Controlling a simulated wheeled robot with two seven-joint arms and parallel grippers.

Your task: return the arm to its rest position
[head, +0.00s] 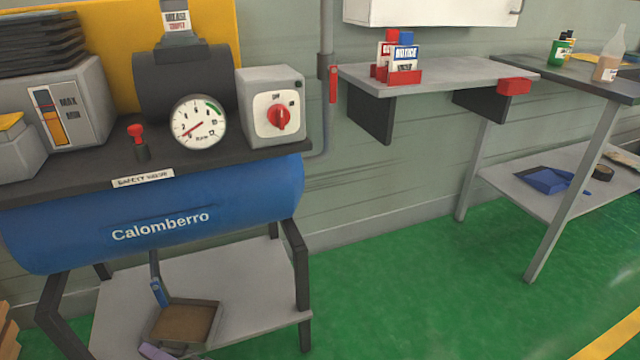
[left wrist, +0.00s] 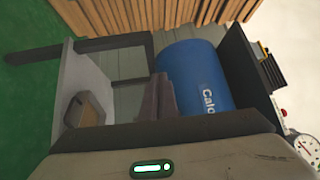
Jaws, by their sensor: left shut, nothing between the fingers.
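My left gripper (left wrist: 160,90) shows in the left wrist view as dark grey-purple fingers. They are shut together with nothing between them, in front of the blue compressor tank (left wrist: 195,75) and its stand. In the head view a small grey-purple piece at the bottom edge, beside the brown-bottomed tray, may be part of this gripper; too little shows to be sure. The compressor, with a blue tank marked Calomberro (head: 160,225), stands at the left in the head view. My right gripper is in neither view.
The compressor's lower shelf (head: 245,290) holds the tray (head: 180,325). A pressure gauge (head: 198,122) and red-knob switch box (head: 272,105) sit on top. A wall shelf (head: 450,75) and workbench (head: 590,80) are at the right. Green floor (head: 400,290) is clear between. Wooden slats (left wrist: 150,12) stand beside the compressor.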

